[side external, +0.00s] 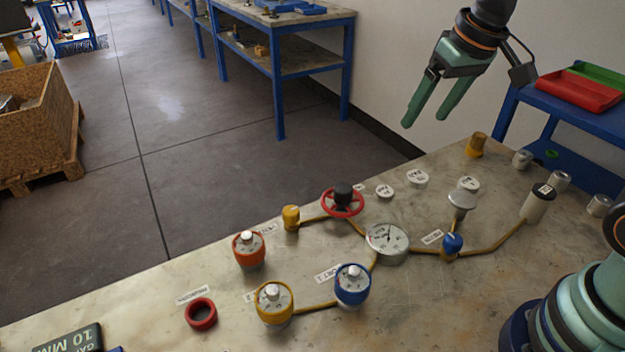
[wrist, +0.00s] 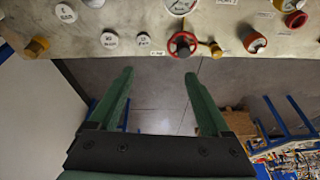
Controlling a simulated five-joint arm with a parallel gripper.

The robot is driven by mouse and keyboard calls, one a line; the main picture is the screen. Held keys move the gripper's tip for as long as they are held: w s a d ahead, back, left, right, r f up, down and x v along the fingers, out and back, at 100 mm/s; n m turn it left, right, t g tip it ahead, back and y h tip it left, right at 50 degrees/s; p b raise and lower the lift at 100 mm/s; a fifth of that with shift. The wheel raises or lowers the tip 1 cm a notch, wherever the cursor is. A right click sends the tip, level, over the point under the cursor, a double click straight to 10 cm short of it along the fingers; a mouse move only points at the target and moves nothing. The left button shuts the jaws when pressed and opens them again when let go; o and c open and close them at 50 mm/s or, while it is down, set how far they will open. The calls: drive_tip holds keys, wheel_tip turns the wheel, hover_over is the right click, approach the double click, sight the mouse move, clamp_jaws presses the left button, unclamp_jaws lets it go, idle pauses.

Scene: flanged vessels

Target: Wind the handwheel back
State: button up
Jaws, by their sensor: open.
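The handwheel (side external: 343,202) is a red ring with a black hub, standing near the far edge of the worktop in the side view. It also shows in the wrist view (wrist: 183,45), beyond the fingertips and near the top centre. My gripper (side external: 425,115) has two green fingers, spread apart and empty. In the side view it hangs high above the back of the worktop, up and to the right of the handwheel, not touching anything. In the wrist view the gripper (wrist: 158,75) points towards the worktop edge, with the handwheel a little beyond its right finger.
A pressure gauge (side external: 387,243) sits in front of the handwheel, joined by brass pipes. A yellow fitting (side external: 291,217) is just left of it. Orange (side external: 249,250), yellow (side external: 274,302) and blue (side external: 352,285) capped vessels stand nearer. White round discs (side external: 418,178) lie to the right.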

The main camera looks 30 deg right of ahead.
drive_tip(key=w+a+f+m+g, duration=0.1)
drive_tip(key=w+a+f+g, duration=0.1)
drive_tip(key=w+a+f, duration=0.35)
drive_tip(key=m+g, duration=0.1)
drive_tip(key=g, duration=0.1)
approach(344, 187)
wheel_tip(344, 187, down, 10)
drive_tip(key=shift+s+a+f, duration=0.1)
drive_tip(key=shift+a+f, duration=0.05)
drive_tip(key=shift+c, duration=0.4)
clamp_jaws()
